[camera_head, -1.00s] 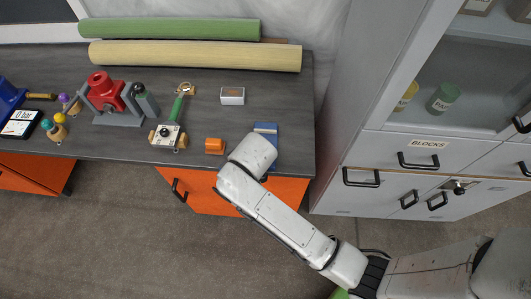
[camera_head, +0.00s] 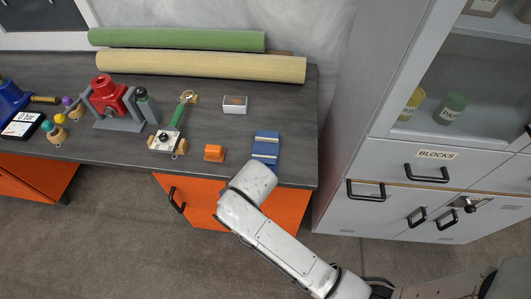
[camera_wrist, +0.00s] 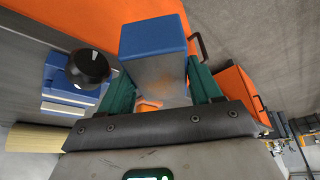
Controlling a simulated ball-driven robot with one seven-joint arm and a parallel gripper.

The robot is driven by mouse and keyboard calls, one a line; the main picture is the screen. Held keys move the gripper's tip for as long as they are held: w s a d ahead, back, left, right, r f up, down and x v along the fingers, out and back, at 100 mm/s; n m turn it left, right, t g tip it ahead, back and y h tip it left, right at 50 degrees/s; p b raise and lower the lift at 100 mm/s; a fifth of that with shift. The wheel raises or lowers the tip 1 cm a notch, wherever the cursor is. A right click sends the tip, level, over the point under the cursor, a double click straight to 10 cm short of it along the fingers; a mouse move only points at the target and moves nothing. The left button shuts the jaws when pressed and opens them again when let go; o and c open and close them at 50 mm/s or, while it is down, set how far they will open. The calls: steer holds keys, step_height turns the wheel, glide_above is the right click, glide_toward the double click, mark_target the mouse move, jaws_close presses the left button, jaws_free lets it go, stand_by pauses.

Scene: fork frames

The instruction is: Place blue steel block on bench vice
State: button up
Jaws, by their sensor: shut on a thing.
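The block (camera_wrist: 155,40), with a blue face and grey steel sides, is between the green fingers of my gripper (camera_wrist: 160,85) in the wrist view. The fingers are shut on its sides. The block is hidden behind my arm in the head view. The blue bench vice (camera_head: 265,150), with pale jaw bars, sits at the bench's right front edge. It also shows at the left of the wrist view (camera_wrist: 62,78), beside and apart from the block, with a black round knob in front. In the head view my arm's end is just below the vice; the fingers are hidden there.
An orange block (camera_head: 214,153) lies left of the vice on the grey bench (camera_head: 215,125). A grey cabinet (camera_head: 430,170) stands to the right.

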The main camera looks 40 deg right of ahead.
steer(key=shift+r+p, duration=2.35)
steer(key=shift+p, duration=0.2)
steer(key=shift+f, duration=0.15)
